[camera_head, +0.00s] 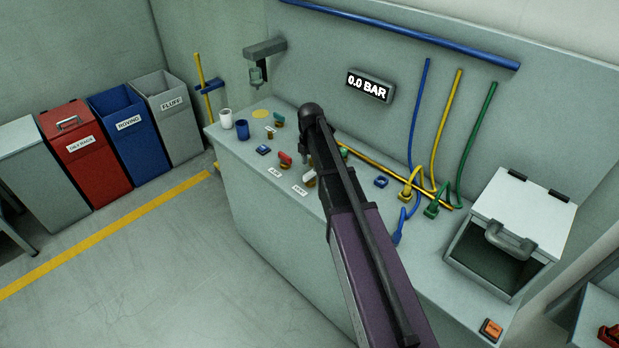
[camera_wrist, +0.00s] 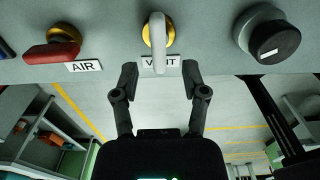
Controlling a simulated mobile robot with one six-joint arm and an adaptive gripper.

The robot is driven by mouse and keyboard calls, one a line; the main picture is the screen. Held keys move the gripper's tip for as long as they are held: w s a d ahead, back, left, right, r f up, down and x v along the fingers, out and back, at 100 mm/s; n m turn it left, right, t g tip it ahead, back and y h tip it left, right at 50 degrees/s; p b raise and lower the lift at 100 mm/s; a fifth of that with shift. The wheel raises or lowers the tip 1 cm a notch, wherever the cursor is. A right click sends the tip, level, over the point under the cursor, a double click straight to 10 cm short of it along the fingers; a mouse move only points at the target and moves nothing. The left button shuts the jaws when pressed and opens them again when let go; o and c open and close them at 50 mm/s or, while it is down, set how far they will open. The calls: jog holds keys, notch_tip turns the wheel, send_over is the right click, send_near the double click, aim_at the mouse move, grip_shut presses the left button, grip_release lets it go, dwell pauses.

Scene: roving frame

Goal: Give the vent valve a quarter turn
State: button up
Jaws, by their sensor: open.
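The vent valve has a white lever handle on a brass-yellow base. It shows in the wrist view (camera_wrist: 158,45) above the VENT label (camera_wrist: 151,62), with the lever pointing straight down the picture toward my gripper. In the head view the white lever (camera_head: 309,176) stands on the bench beside my arm. My gripper (camera_wrist: 160,74) is open and empty. Its two black fingertips are to the left and right of the lever's end, with a gap on each side. I cannot tell the depth between them. In the head view my arm mostly hides the gripper.
The red-handled AIR valve (camera_wrist: 52,50) is left of the vent valve, and a black knob (camera_wrist: 276,42) is right. The wall display (camera_head: 368,86) reads 0.0 BAR. Coloured hoses (camera_head: 447,130), a lidded box (camera_head: 510,240) and an orange button (camera_head: 491,329) are on the right.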

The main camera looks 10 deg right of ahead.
aim_at(310, 172)
jog(key=shift+f+b, duration=1.8)
jog(key=shift+f, duration=0.3)
grip_shut()
jog(key=shift+a, duration=0.3)
jog(key=shift+d, duration=0.2)
